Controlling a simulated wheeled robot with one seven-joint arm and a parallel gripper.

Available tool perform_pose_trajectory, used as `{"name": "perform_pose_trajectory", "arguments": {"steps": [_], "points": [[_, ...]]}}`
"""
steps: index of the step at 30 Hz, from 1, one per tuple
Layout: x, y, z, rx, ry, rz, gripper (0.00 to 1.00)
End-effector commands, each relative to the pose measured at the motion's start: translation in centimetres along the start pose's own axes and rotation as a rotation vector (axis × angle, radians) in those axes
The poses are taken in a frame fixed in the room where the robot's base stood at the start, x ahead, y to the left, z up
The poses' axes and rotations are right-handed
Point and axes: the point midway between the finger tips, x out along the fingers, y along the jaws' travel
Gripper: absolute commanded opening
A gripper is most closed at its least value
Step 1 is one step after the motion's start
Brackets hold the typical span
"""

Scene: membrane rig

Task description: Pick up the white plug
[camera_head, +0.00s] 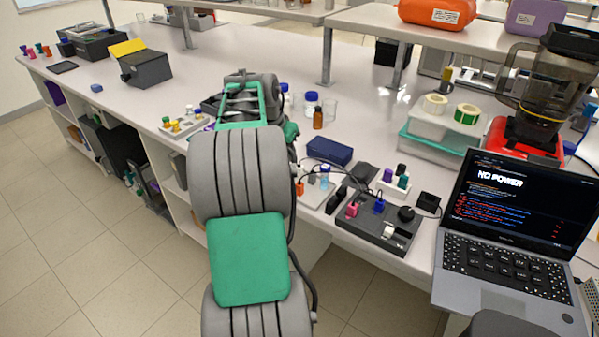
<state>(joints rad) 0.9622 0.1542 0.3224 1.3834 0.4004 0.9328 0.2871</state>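A small white block (388,231), which looks like the white plug, sits at the front right part of a dark grey rig box (352,238) on the bench. A pink plug (352,211) and a blue plug (378,207) stand on the same box, with a round black knob (406,214) to their right. My arm rises from the bottom of the picture and reaches over the bench, left of the box. Its own links hide its far end, so my gripper's fingers do not show.
A laptop (512,215) reading "NO POWER" stands right of the box. Behind the box are a holder with purple and teal plugs (402,176), a dark blue case (329,150) and a brown bottle (318,119). Black cables run near the box. Open bench lies farther back.

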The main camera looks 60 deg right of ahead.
Motion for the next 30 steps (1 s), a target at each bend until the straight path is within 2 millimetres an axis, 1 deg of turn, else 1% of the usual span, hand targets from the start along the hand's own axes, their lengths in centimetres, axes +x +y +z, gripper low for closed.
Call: {"name": "perform_pose_trajectory", "arguments": {"steps": [1, 3, 10, 15, 16, 19, 24, 30], "points": [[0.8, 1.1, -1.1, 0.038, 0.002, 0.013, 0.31], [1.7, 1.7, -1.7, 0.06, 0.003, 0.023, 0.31], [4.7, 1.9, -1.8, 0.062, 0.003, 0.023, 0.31], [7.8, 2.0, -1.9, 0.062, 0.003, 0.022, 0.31], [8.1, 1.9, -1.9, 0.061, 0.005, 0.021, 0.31], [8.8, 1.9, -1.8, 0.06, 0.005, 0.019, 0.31], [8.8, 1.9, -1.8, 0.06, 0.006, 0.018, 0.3], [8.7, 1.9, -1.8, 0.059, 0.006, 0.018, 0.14]]}}
